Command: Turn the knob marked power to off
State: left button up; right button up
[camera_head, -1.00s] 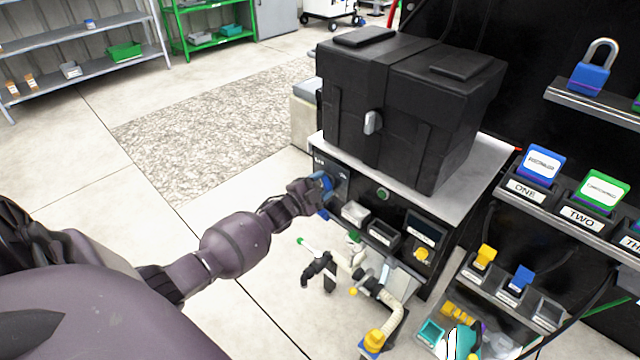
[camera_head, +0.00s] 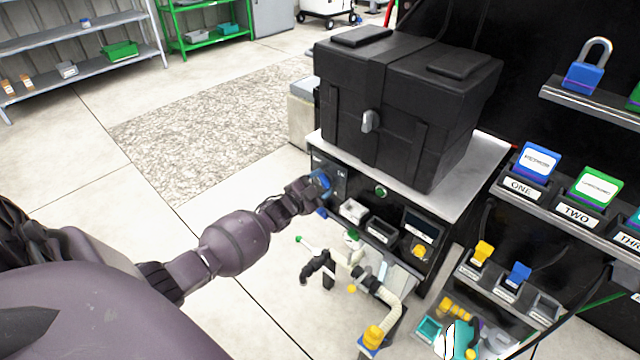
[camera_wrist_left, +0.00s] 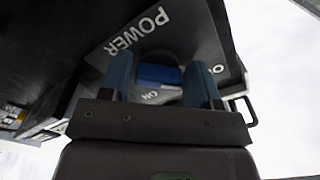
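The power knob (camera_wrist_left: 158,74) is blue and sits on a dark panel marked POWER. In the left wrist view an ON mark shows just below it and a partly hidden mark starting with O to its right. In the head view the left gripper (camera_head: 322,184) is at the panel (camera_head: 340,180) on the left end of the bench front and hides most of the knob. My right gripper is not in view.
A black case (camera_head: 405,105) stands on the bench top (camera_head: 480,160) above the panel. A green button (camera_head: 381,192) and small trays (camera_head: 353,210) are right of the gripper. A pipe manifold (camera_head: 385,295) stands below. The floor to the left is clear.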

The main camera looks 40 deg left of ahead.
pick_arm(q)
jog(key=shift+o, duration=1.4)
jog(key=shift+s, duration=0.1)
jog(key=s+p, duration=0.2)
jog(key=s, duration=0.8)
jog(key=shift+s+a, duration=0.3)
jog(key=shift+a, duration=0.1)
